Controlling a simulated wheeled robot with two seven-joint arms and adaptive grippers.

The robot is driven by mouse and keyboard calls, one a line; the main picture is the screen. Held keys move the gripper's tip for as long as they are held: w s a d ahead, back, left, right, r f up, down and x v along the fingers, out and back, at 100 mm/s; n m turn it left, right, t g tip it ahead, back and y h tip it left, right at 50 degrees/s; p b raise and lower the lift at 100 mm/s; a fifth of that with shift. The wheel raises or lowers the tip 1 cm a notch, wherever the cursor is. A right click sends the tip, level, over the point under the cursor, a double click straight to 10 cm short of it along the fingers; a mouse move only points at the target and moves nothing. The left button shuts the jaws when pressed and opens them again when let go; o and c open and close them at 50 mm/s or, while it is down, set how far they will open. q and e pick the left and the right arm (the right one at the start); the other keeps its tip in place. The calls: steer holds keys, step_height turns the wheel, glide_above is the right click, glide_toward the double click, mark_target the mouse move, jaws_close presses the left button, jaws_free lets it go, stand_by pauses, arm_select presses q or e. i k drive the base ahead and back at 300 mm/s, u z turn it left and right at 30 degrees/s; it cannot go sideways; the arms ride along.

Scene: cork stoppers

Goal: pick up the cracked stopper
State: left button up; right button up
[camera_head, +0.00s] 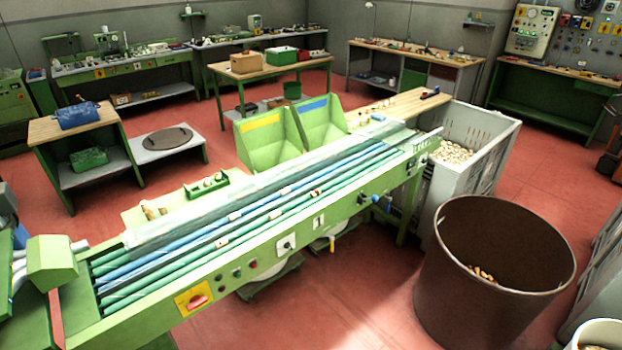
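Several small cork stoppers lie spaced apart on the blue and green lanes of a long green sorting machine (270,255). One stopper (222,243) is on the lanes left of the middle, another stopper (235,216) is just behind it, and a further stopper (317,193) is farther right. They are too small to tell which one is cracked. Neither of my grippers is in view.
A large brown barrel (445,270) with a few stoppers at its bottom stands at the front right. A grey crate (481,180) holding many stoppers stands behind it. Two green bins (262,147) stand behind the machine. Red floor (330,310) is clear in front.

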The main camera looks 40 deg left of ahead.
mark_target(286, 189)
steer(key=u, duration=0.25)
steer(key=i, duration=1.45)
steer(key=u, duration=1.6)
steer(key=i, duration=1.05)
steer(key=u, duration=0.85)
